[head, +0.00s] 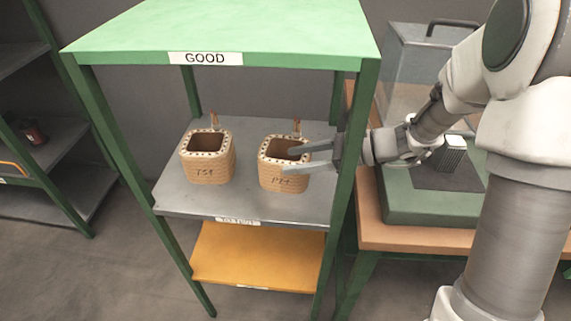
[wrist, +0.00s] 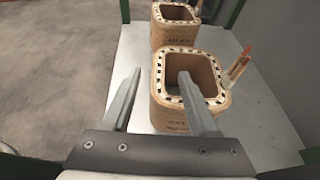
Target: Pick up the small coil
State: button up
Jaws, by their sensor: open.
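Two tan, square, hollow coils of much the same size stand upright on the grey shelf (head: 228,205). The right coil (head: 282,184) is nearest my gripper (head: 285,160); in the wrist view this coil (wrist: 171,115) is in front. The left coil (head: 207,169) stands farther off, at the top of the wrist view (wrist: 173,39). I cannot tell which one is called small. My gripper is open, its fingers (wrist: 160,72) reaching to the near coil. One finger is outside its wall, the other over its opening. Contact is unclear.
The shelf sits in a green rack (head: 108,131) with a "GOOD" label (head: 205,58) and a green top (head: 225,28) above. A rack post (head: 352,150) stands close beside my gripper. A yellow shelf (head: 255,262) lies below. A workbench (head: 400,238) is at right.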

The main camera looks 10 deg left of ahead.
aim_at(280, 162)
jog(key=x, duration=0.2)
jog(key=b+x, duration=0.1)
jog(key=x, duration=0.1)
jog(key=shift+s, duration=0.2)
jog(key=shift+r, duration=0.1)
grip_shut()
dwell(1.1)
